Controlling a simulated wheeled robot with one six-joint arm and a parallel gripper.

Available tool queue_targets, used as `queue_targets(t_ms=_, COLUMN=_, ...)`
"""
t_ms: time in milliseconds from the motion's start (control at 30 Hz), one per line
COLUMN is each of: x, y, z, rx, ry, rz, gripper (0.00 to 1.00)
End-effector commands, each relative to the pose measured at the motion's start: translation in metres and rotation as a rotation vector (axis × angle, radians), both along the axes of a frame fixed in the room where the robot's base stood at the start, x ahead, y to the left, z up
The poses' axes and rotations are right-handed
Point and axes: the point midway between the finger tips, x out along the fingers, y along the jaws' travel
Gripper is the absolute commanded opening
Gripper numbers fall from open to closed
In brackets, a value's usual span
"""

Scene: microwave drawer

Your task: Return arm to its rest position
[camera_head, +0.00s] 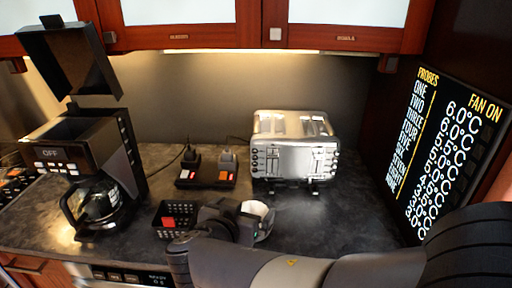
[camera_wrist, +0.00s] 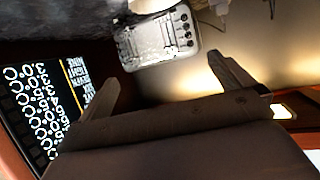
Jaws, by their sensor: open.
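My arm reaches in from the right along the bottom of the head view, and its dark wrist end is low over the front of the counter. My gripper (camera_wrist: 164,68) shows in the wrist view with its two fingers wide apart and nothing between them. In the head view its fingers cannot be made out clearly. A white round item (camera_head: 256,209), perhaps a cup, shows right beside my wrist in the head view, partly hidden by it. I cannot tell whether they touch.
A silver toaster (camera_head: 294,152) stands at the back of the counter (camera_head: 355,215). A coffee machine (camera_head: 100,150) with its lid raised is at left. A black basket (camera_head: 172,219) and a switch box (camera_head: 206,175) lie between. A display panel (camera_head: 448,150) stands at right. Cabinets (camera_head: 180,25) hang above.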

Motion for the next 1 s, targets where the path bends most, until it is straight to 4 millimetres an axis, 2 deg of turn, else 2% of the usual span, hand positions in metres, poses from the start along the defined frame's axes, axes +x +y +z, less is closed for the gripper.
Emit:
queue_targets(t_ms=567, x=0.083, y=-0.028, z=-0.035, rx=-0.002, ry=0.004, rz=-0.004, gripper=1.00)
queue_targets(t_ms=733, x=0.084, y=-0.027, z=-0.016, rx=0.004, ry=-0.001, rz=0.000, gripper=1.00)
queue_targets(t_ms=1000, x=0.084, y=-0.027, z=-0.009, rx=0.001, ry=0.001, rz=0.000, gripper=1.00)
